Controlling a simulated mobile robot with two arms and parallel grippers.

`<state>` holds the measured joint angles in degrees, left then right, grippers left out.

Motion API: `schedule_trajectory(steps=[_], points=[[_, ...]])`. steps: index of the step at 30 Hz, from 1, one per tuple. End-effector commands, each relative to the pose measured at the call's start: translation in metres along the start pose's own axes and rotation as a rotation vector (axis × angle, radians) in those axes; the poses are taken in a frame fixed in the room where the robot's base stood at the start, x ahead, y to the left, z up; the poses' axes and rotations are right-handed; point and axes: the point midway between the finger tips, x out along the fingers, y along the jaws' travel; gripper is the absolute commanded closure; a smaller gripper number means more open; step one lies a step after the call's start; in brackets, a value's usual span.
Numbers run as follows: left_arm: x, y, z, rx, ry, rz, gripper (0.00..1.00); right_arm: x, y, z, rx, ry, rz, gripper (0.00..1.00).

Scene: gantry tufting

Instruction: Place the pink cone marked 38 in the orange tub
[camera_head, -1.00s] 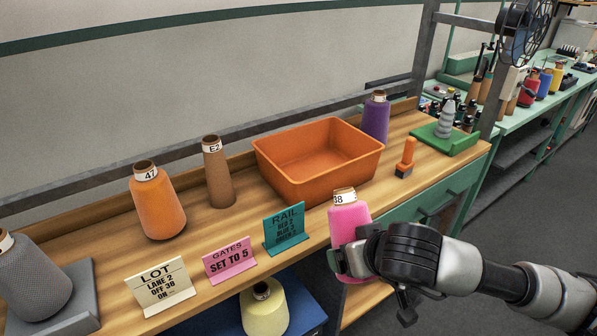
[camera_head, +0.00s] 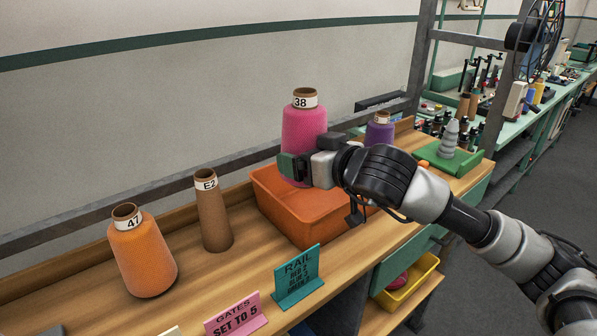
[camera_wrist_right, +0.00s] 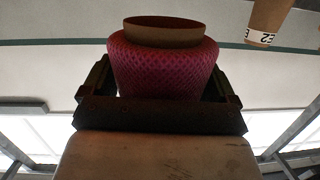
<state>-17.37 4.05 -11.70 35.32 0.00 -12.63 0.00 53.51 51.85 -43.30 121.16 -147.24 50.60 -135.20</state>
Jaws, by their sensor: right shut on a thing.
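The pink cone (camera_head: 305,127) marked 38 is upright in my right gripper (camera_head: 304,168), which is shut on its lower part. The cone is held in the air over the orange tub (camera_head: 270,205), which stands empty-looking on the wooden bench; my arm and the cone hide part of its inside. In the right wrist view the pink cone (camera_wrist_right: 165,68) sits between the two fingers of the right gripper (camera_wrist_right: 160,95). My left gripper is not in view.
An orange cone (camera_head: 142,255) marked 47 and a brown cone (camera_head: 212,215) marked E2 stand left of the tub. A purple cone (camera_head: 379,133) stands behind my right arm. A teal RAIL sign (camera_head: 298,277) and a pink GATES sign (camera_head: 236,316) stand in front. A yellow bin (camera_head: 408,282) sits below.

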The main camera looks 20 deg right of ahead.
Motion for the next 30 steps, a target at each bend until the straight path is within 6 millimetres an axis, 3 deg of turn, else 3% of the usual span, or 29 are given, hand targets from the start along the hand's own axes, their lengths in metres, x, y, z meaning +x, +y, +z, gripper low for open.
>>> schedule_trajectory(steps=[3, 7, 17, 30], points=[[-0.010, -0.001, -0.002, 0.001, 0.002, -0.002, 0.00, 0.022, 0.002, 0.004, 0.002, 0.001, -0.001, 0.41], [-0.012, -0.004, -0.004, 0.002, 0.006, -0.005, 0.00, 0.035, 0.003, 0.010, -0.001, 0.002, 0.000, 0.41], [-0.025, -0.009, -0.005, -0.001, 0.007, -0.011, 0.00, 0.045, 0.005, 0.048, 0.001, -0.002, 0.000, 0.41], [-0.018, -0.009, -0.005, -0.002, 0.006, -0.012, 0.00, 0.046, 0.006, 0.054, -0.002, 0.002, 0.001, 0.41]])
